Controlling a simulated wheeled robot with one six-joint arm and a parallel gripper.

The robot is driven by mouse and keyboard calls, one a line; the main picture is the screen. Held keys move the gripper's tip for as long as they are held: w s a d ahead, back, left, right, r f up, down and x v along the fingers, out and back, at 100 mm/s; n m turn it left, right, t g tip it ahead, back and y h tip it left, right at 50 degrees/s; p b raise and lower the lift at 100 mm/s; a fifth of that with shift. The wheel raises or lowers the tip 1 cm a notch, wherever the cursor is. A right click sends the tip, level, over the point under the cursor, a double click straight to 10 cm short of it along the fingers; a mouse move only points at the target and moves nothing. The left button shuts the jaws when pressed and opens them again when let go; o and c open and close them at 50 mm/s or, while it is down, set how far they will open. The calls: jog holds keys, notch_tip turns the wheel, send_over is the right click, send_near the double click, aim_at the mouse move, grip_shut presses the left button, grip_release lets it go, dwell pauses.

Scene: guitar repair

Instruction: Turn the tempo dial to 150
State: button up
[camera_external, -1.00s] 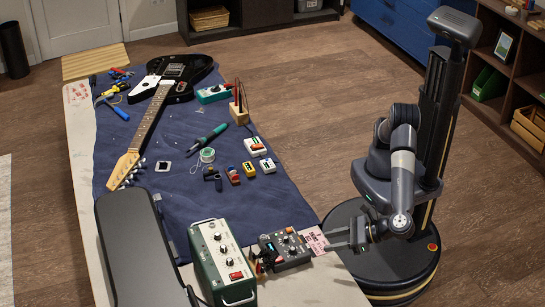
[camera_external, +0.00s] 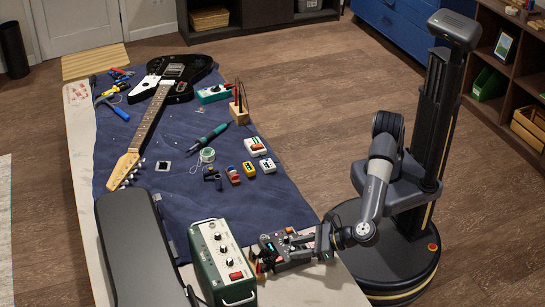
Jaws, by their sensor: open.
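A dark box with small knobs and a small lit display (camera_external: 270,246), which appears to hold the tempo dial, sits near the table's right edge, beside the green amplifier. Which knob is the tempo dial, and its reading, are too small to tell. My gripper (camera_external: 299,248) is open and reaches from the right over the right half of this box. Its fingers cover some of the knobs. I cannot tell whether a finger touches a knob.
The green amplifier (camera_external: 221,262) with several knobs stands just left of the box. A black case (camera_external: 137,250) lies farther left. Small coloured pedals (camera_external: 249,168), a soldering iron (camera_external: 208,138) and a guitar (camera_external: 150,120) lie on the blue mat (camera_external: 185,205) behind. The table's front right corner (camera_external: 330,285) is bare.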

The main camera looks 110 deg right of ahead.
jog(key=shift+c, duration=0.3)
grip_shut()
jog(key=shift+r+p, duration=0.15)
jog(key=shift+p, duration=0.15)
jog(key=shift+w+a+r+m+g+h+p, duration=0.15)
jog(key=shift+m+g+h+p, duration=0.15)
jog(key=shift+m+h+p, duration=0.5)
jog(key=shift+a+f+m+g+h+p, duration=0.1)
jog(key=shift+f+m+g+h+p, duration=0.15)
jog(key=shift+m+g+h+p, duration=0.6)
